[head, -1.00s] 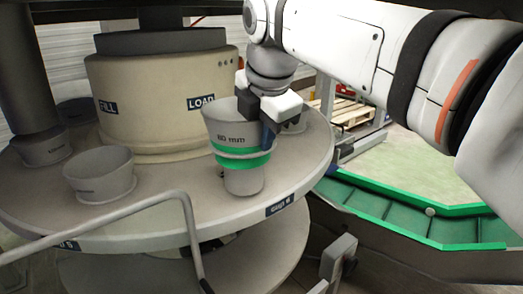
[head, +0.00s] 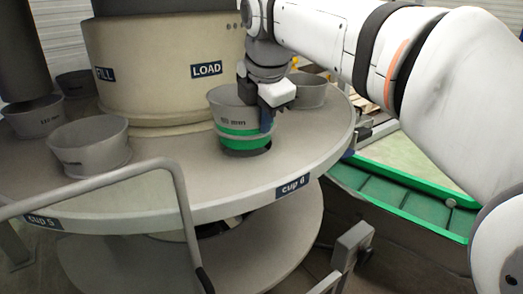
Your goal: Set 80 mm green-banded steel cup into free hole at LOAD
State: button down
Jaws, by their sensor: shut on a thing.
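The steel cup (head: 238,112), marked 80 mm with a green band, stands upright at the hole (head: 247,152) in front of the LOAD label (head: 206,69). Its narrow lower part is out of sight in the hole, and the green band shows just above a dark gap along the hole's front edge. My gripper (head: 263,112) is shut on the right side of the cup's wall; one dark finger shows outside it.
The round turntable (head: 210,195) carries other grey cups: one at front left (head: 89,145), one behind the gripper at right (head: 308,90), and two at far left. A bent grey rail (head: 120,178) crosses the front. A green-edged conveyor (head: 400,198) lies at right.

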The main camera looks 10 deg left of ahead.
aim_at(260, 151)
jog(key=shift+s+f, duration=0.2)
jog(key=shift+f, duration=0.1)
notch_tip(260, 151, down, 4)
jog(key=b, duration=0.3)
jog(key=shift+w+r+b, duration=0.1)
jog(key=shift+r+b, duration=0.05)
jog(key=shift+b, duration=0.25)
jog(key=shift+r, duration=0.15)
jog(key=c, duration=1.3)
grip_release()
jog(key=shift+f, duration=0.2)
jog(key=p+v, duration=0.2)
jog(key=v, duration=1)
jog(key=shift+r, duration=0.2)
